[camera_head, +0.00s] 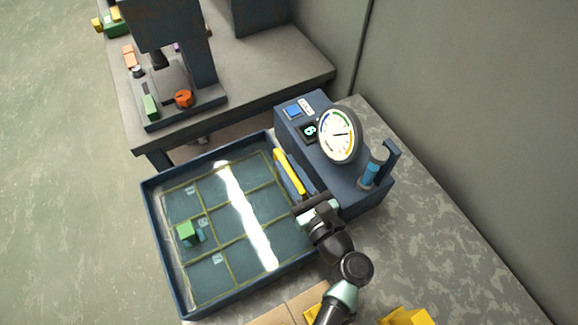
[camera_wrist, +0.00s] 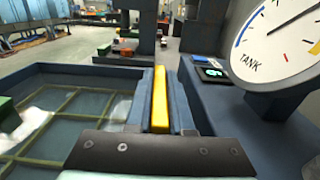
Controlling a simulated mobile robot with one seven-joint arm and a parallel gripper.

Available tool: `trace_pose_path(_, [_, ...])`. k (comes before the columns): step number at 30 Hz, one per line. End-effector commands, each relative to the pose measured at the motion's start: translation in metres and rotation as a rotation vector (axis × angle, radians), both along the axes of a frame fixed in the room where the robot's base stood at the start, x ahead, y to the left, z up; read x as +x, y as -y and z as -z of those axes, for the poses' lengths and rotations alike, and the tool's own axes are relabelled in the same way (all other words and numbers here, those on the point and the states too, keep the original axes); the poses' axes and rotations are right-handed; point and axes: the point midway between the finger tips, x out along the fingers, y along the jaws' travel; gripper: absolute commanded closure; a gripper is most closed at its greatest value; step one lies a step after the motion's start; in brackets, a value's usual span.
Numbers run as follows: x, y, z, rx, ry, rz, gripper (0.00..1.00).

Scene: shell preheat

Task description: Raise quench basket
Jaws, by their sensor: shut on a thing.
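The quench basket is a yellow-lined grid (camera_head: 238,243) lying low in the blue tank (camera_head: 160,246), under what looks like clear liquid with a bright glare. A green block (camera_head: 186,233) sits at its left side. A yellow bar (camera_head: 286,168) stands at the tank's right edge, beside the gauge console. My gripper (camera_head: 294,172) reaches over that edge with its fingers on both sides of the bar and is shut on it. In the wrist view the yellow bar (camera_wrist: 160,100) runs between the two blue-grey fingers. Whether the bar joins the grid is hidden.
The console (camera_head: 350,190) with a round gauge (camera_head: 337,134) stands close to the right of my gripper. A wall rises behind it. A grey table (camera_head: 250,98) with a press-like machine is beyond the tank. Yellow objects (camera_head: 405,316) lie at the bottom edge.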

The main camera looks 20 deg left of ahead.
Motion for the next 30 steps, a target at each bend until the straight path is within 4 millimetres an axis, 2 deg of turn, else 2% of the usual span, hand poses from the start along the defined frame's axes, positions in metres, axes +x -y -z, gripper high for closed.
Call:
trace_pose_path(17, [0.000, 0.000, -0.003, 0.000, -0.001, 0.000, 1.00])
trace_pose_path(20, [0.000, 0.000, -0.012, 0.000, -0.001, 0.000, 1.00])
trace_pose_path(30, [0.000, 0.000, -0.061, 0.000, 0.001, 0.000, 1.00])
